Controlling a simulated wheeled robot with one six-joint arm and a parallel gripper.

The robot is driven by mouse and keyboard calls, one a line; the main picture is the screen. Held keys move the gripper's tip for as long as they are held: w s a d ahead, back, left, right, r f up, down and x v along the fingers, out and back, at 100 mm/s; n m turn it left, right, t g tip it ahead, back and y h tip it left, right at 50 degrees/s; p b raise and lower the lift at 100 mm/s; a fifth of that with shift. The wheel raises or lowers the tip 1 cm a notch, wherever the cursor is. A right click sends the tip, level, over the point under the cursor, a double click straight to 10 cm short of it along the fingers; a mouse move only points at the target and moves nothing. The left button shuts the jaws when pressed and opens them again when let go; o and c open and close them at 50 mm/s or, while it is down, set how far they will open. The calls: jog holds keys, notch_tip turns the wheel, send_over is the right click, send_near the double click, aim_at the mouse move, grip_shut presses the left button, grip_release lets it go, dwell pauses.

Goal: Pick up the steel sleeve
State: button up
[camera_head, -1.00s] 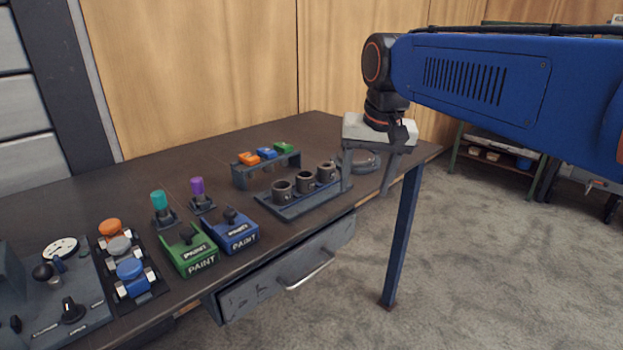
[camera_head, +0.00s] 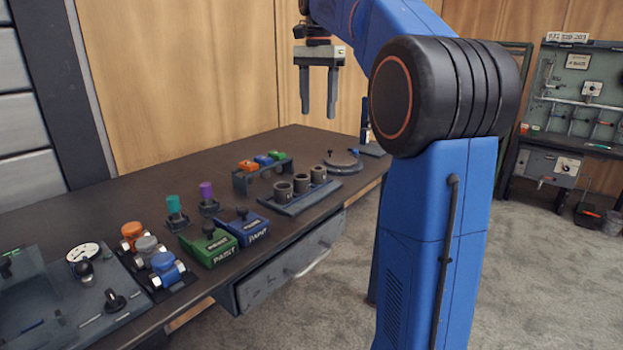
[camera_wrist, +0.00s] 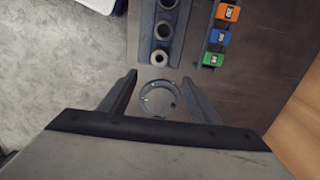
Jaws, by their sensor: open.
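Three grey sleeves stand upright in a row on a dark tray (camera_head: 290,207) on the bench: a left sleeve (camera_head: 283,191), a middle sleeve (camera_head: 301,183) and a right sleeve (camera_head: 318,174). They look alike in the head view, and I cannot tell which is the steel one. In the wrist view the lowest sleeve (camera_wrist: 160,57) has a thicker rim and a narrower hole than the sleeve above it (camera_wrist: 164,31). My gripper (camera_head: 319,108) is open and empty, pointing down high above the bench. In the wrist view my gripper (camera_wrist: 159,80) has its fingers spread over a round flange.
The round grey flange (camera_head: 342,161) lies beyond the tray. A rack (camera_head: 262,176) with orange, blue and green blocks stands behind the sleeves. Paint boxes (camera_head: 224,240), valves (camera_head: 150,257) and a control panel (camera_head: 75,300) fill the left bench.

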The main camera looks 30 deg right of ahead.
jog(key=shift+d+f, duration=0.15)
jog(key=shift+f, duration=8.5)
jog(key=shift+c, duration=0.4)
grip_shut()
jog(key=shift+r, duration=0.1)
notch_tip(320, 180, up, 15)
jog(key=shift+r, duration=0.15)
